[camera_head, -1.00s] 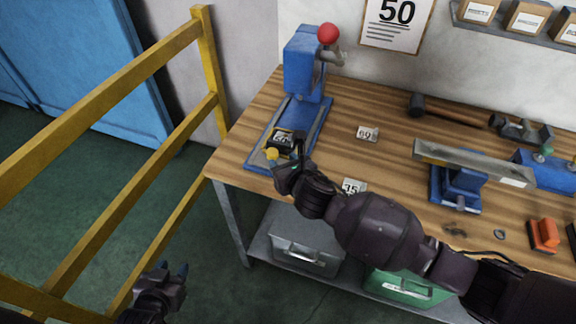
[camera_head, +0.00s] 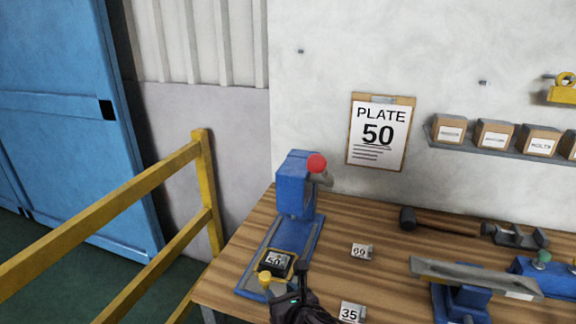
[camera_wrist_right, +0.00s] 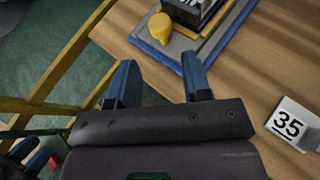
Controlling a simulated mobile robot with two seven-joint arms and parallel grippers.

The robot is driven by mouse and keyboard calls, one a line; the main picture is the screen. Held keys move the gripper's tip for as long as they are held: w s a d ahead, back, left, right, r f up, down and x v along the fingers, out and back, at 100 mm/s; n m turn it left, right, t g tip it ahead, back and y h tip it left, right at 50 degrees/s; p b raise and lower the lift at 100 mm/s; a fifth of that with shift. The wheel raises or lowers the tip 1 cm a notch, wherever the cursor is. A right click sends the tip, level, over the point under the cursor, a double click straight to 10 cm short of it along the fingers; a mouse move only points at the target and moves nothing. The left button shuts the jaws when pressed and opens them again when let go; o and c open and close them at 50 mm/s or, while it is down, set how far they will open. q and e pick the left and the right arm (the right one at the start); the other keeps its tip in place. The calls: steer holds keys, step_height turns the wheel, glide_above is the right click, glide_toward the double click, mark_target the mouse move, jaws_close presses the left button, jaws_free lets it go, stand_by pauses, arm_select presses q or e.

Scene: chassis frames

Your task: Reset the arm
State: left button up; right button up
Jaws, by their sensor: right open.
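My right gripper (camera_head: 291,287) is at the front left of the bench, by the near end of the blue press (camera_head: 296,187). It is open and empty; its two blue fingers (camera_wrist_right: 158,82) stand apart in the right wrist view. A black block marked 50 (camera_head: 275,262) sits on the press's base, just beyond the gripper, with a yellow knob (camera_head: 265,278) beside it. The knob also shows in the right wrist view (camera_wrist_right: 160,27), beyond the fingertips and apart from them. My left gripper does not show in the head view.
A blue vise (camera_head: 462,303) holding a metal bar, and a hammer (camera_head: 440,222), are to the right. A yellow railing (camera_head: 206,190) stands left of the bench.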

step_height(320, 180, up, 6)
steer(key=m+y, duration=0.2)
steer(key=m, duration=1.6)
steer(key=s+d+f+m+t+h, duration=0.1)
steer(key=s+d+f+m+h, duration=0.15)
steer(key=d+m, duration=0.65)
steer(key=s+d+f+m+t+h, duration=0.15)
steer(key=s+d+f+m, duration=0.25)
steer(key=d+m, duration=0.55)
steer(key=s+d+f+m+g+h, duration=0.1)
steer(key=s+d+f+h, duration=0.1)
steer(key=s+d+f, duration=0.3)
steer(key=s+d+f+m+g+h, duration=0.2)
steer(key=s+d+f, duration=0.4)
steer(key=s, duration=0.4)
steer(key=shift+s+f, duration=0.15)
steer(key=shift+s, duration=0.1)
